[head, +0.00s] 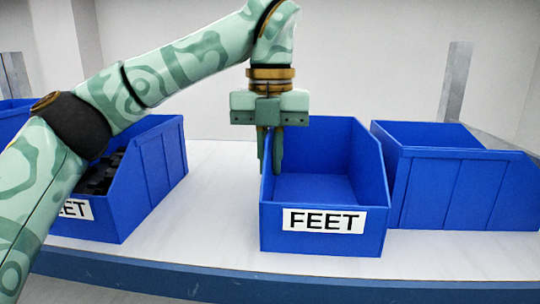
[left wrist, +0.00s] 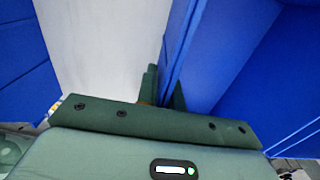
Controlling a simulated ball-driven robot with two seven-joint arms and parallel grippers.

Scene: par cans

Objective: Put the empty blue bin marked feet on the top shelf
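The empty blue bin marked FEET (head: 365,190) stands upright on a white shelf board (head: 215,215), its label facing me. My left gripper (head: 271,165) reaches down from above onto the bin's left side wall. One finger is outside the wall and one inside, close together, and the gripper looks shut on it. The left wrist view shows the blue wall (left wrist: 190,50) between the two fingers (left wrist: 163,95). My right gripper is in neither view. I cannot tell which shelf level this board is.
A blue bin with dark parts (head: 150,185) stands to the left, its label ending in "ET" and partly hidden by my arm. Another blue bin (head: 460,190) stands close on the right. The board's blue front edge (head: 200,282) runs along the bottom. Bare board lies left of the empty bin.

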